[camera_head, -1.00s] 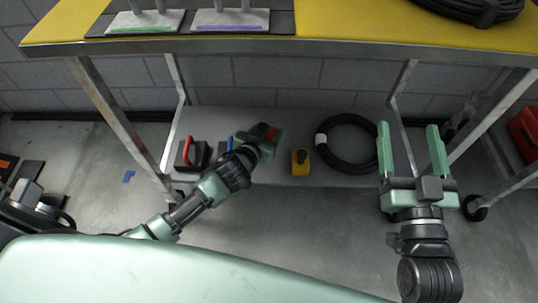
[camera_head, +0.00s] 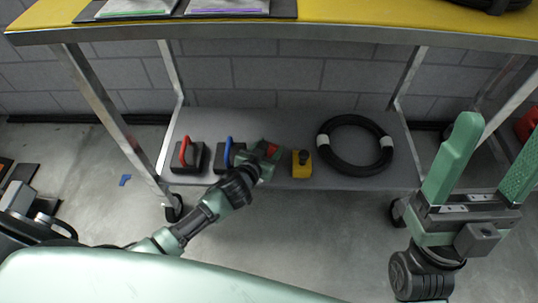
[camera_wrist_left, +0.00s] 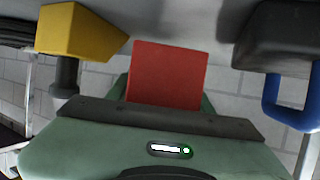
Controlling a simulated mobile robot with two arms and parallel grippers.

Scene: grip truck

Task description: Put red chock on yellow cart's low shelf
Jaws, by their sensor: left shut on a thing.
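The yellow cart (camera_head: 400,18) has a yellow top and a grey low shelf (camera_head: 285,122) beneath it. My left gripper (camera_head: 266,152) is shut on the red chock (camera_head: 272,149) over the front middle of the low shelf, between a blue-handled black block and a yellow block. In the left wrist view the red chock (camera_wrist_left: 167,75) sits between the fingers, with its lower part hidden by the gripper. I cannot tell whether the chock touches the shelf. My right gripper (camera_head: 487,165) is open and empty, right of the shelf.
On the low shelf stand a red-handled black block (camera_head: 195,158), the blue-handled block (camera_head: 230,153), the yellow block (camera_head: 301,168) with a black knob, and a black cable coil (camera_head: 326,150). Metal legs (camera_head: 105,110) frame the shelf. Its back strip is clear.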

